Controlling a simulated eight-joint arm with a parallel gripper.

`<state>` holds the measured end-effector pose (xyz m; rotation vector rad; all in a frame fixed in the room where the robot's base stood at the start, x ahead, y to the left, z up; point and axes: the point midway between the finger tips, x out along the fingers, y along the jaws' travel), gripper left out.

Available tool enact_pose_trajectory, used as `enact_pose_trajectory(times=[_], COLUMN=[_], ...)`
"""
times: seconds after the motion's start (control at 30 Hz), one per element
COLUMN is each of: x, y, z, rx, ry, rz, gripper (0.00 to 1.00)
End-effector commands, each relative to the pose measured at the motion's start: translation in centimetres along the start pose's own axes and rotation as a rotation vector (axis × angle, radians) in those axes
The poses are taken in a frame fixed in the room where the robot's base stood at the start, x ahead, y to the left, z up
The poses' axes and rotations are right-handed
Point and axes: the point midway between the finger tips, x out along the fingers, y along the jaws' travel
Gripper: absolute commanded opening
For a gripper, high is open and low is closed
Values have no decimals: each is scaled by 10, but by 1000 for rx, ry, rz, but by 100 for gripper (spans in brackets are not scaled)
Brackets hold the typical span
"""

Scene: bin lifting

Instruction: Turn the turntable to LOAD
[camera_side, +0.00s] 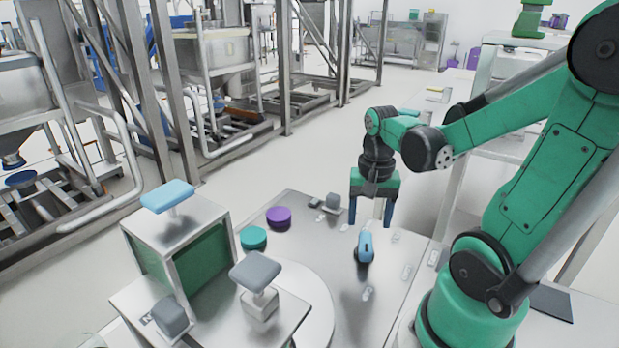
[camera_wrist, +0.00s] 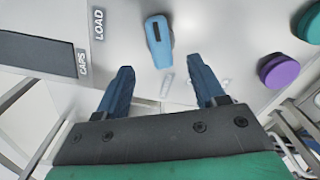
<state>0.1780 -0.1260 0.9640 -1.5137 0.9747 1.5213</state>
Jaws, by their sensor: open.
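The turntable appears to be the pale round disc (camera_side: 318,305) at the lower middle of the side view, partly hidden under metal fixtures. A blue elongated handle with a dark slot (camera_side: 364,247) is on the metal table top; it also shows in the wrist view (camera_wrist: 158,42). A LOAD label (camera_wrist: 98,25) is to its left there. My gripper (camera_side: 371,218) points down above the table, behind the blue handle in the side view. Its two blue fingers are apart and empty in the wrist view (camera_wrist: 160,78), with the blue handle beyond their tips.
A box with a light-blue handle (camera_side: 168,196) and a grey-handled fixture (camera_side: 256,272) stand at the left. A purple disc (camera_side: 278,217) and a teal disc (camera_side: 253,238) lie near the table's left edge. A CAPS label (camera_wrist: 83,63) borders a dark panel (camera_wrist: 35,53).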

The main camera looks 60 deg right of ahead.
Motion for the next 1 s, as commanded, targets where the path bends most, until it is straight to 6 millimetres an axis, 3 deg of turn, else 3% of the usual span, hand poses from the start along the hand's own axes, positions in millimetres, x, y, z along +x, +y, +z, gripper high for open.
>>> enact_pose_trajectory(times=[0.5, 0.93, 1.0], x=[44, 50, 50], y=[-1, -1, -1], z=[0, 0, 0], rx=[-7, -7, -7], ry=[4, 4, 4], rz=[-2, -2, -2], gripper=[63, 63, 46])
